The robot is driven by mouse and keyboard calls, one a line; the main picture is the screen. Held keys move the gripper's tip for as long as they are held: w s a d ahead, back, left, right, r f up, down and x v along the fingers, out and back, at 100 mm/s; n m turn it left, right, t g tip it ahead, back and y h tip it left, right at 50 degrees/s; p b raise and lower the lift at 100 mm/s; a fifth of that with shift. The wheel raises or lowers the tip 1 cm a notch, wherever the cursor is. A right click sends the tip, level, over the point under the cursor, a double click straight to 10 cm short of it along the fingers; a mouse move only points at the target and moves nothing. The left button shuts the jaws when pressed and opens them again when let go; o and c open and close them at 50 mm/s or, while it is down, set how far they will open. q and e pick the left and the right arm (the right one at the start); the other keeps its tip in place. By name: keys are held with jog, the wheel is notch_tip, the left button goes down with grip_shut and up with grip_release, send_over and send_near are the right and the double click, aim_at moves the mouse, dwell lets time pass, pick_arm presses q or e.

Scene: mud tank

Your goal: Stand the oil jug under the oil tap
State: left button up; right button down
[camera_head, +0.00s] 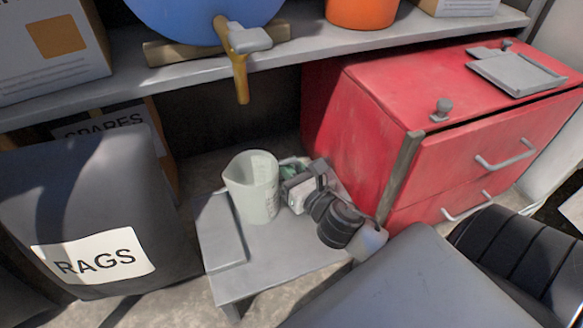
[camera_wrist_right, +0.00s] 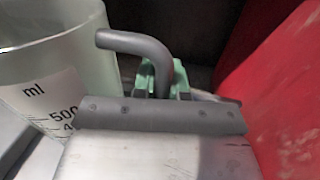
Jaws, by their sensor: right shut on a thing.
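The oil jug (camera_head: 252,188) is a pale, translucent measuring jug with an open top. It looks upright on or just above a low grey stand (camera_head: 225,283); I cannot tell if its base touches. The yellow oil tap (camera_head: 241,78) with a grey lever hangs from the blue drum above, its spout higher than the jug and slightly left of its middle. My right gripper (camera_head: 291,181) is shut at the jug's right side, on its handle. The right wrist view shows the jug's ml scale (camera_wrist_right: 40,100) and a dark bent handle (camera_wrist_right: 140,48). My left gripper is not in view.
The blue drum (camera_head: 195,15) rests on a shelf (camera_head: 330,55) above the stand. A red drawer cabinet (camera_head: 350,130) stands close on the right. A dark bin marked RAGS (camera_head: 80,195) stands on the left. A flat grey plate (camera_head: 218,232) lies left of the jug.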

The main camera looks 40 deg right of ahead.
jog(key=c, duration=1.2)
grip_release()
jog(key=shift+f, duration=0.15)
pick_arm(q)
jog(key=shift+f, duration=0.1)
pick_arm(e)
jog(key=shift+o, duration=0.2)
jog(key=shift+r, duration=0.25)
jog(key=s, duration=0.9)
jog(key=shift+a+f+b, duration=0.15)
jog(key=shift+b, duration=0.15)
jog(key=shift+s+b, duration=0.3)
jog(key=shift+s, duration=0.8)
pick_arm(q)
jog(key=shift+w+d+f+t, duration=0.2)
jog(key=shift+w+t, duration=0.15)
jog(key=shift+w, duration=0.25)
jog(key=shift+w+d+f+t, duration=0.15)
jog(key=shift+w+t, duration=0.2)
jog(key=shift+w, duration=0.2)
pick_arm(e)
jog(key=shift+s, duration=0.4)
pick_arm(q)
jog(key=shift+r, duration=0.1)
